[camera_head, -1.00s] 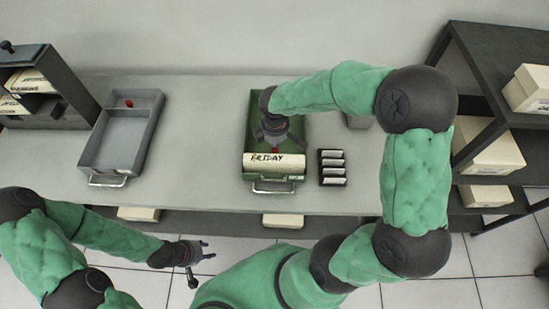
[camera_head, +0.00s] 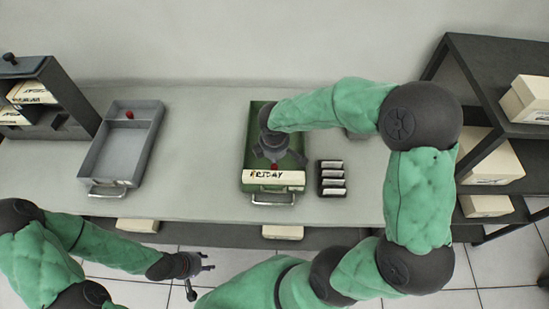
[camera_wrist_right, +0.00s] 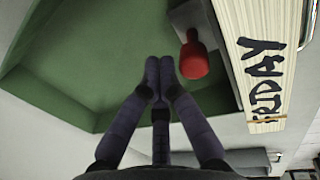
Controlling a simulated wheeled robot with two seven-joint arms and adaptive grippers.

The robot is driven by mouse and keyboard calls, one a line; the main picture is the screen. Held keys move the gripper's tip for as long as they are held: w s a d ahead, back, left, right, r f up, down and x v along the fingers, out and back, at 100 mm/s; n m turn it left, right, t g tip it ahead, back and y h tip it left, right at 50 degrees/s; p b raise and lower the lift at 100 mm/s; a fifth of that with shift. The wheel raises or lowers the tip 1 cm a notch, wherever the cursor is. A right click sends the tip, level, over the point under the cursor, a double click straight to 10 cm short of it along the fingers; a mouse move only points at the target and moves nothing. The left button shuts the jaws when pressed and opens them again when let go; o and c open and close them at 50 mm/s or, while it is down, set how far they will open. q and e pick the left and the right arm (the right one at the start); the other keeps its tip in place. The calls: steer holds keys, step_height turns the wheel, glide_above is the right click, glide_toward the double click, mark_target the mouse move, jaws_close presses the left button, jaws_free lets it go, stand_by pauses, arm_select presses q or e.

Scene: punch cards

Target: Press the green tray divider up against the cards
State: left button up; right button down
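The green tray (camera_head: 247,140) stands on the counter, with a block of cream cards (camera_head: 255,182) marked FRIDAY at its front end. The divider's red knob (camera_head: 275,167) shows just behind the cards; in the right wrist view the knob (camera_wrist_right: 194,60) sits on a grey divider plate (camera_wrist_right: 188,18) beside the cards. My right gripper (camera_wrist_right: 160,72) is over the tray, on the side of the knob away from the cards. Its fingertips are together with nothing seen between them. My left gripper (camera_head: 207,262) is open and empty in front of the counter.
A grey tray (camera_head: 122,150) with its own red knob (camera_head: 130,114) stands to the left. A black holder (camera_head: 331,178) with several small labelled blocks lies right of the green tray. Dark shelves (camera_head: 460,120) with boxes stand at right. Counter between the trays is clear.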

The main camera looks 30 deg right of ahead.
step_height(320, 180, up, 9)
steer(key=s+p, duration=0.1)
steer(key=p, duration=0.5)
steer(key=shift+a+p, duration=0.35)
steer(key=shift+p, duration=0.05)
steer(key=shift+f, duration=0.15)
